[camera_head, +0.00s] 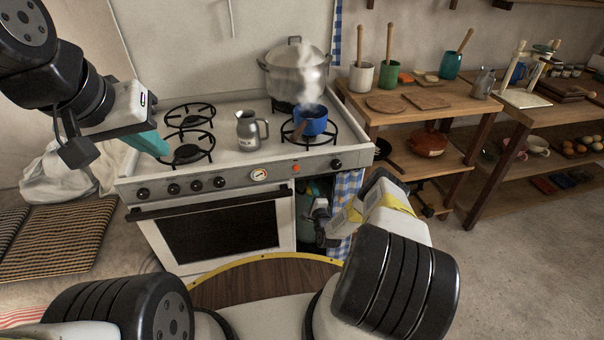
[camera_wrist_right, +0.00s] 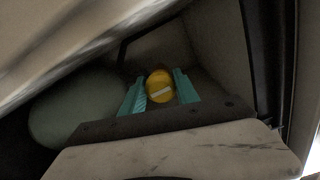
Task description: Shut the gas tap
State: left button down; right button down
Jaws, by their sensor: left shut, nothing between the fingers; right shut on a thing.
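In the right wrist view a yellow tap knob (camera_wrist_right: 161,88) with a pale stripe sits between the teal fingers of my right gripper (camera_wrist_right: 159,80). The gripper is shut on it. The stripe lies nearly level, slightly tilted. A rounded pale grey-green shape (camera_wrist_right: 75,108), perhaps the gas bottle, is to the left. In the head view my right arm reaches into the open bay at the stove's right, and the knob is hidden there. My left gripper (camera_head: 152,144) is shut and empty over the stove's front left.
The stove (camera_head: 215,185) carries a steaming blue pot (camera_head: 312,122), a large lidded pot (camera_head: 296,75) and a grey jug (camera_head: 248,131). A blue checked cloth (camera_head: 347,188) hangs right of the bay. The bay's walls are close around my right gripper.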

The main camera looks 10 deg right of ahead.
dwell(0.6)
jog(key=c, duration=0.9)
grip_release()
jog(key=s, duration=0.8)
jog(key=shift+d, duration=0.15)
